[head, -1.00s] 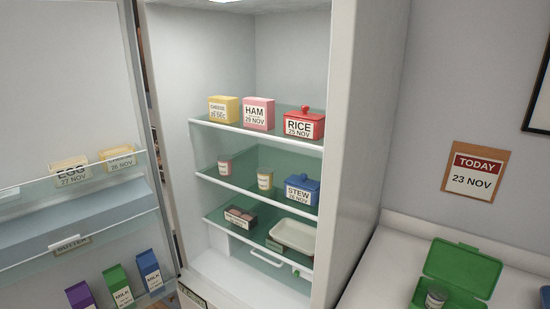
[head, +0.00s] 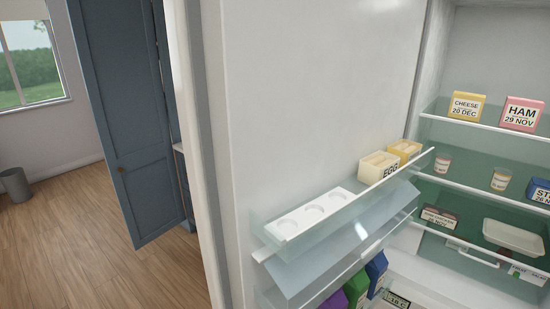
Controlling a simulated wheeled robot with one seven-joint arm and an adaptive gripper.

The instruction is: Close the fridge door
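The fridge door (head: 310,100) stands wide open in the head view, its inner face towards me. Purple, green and blue cartons (head: 357,285) stand in the lower rack, partly cut off by the frame. The fridge interior (head: 480,60) is at the right, with its shelves stocked. The far edge of the door meets the cabinet side. My gripper is not in view.
A blue cupboard door (head: 125,120) stands open to the left, beyond the fridge door. Wooden floor (head: 60,245) lies clear at the left, with a grey bin (head: 17,187) under a window (head: 30,62).

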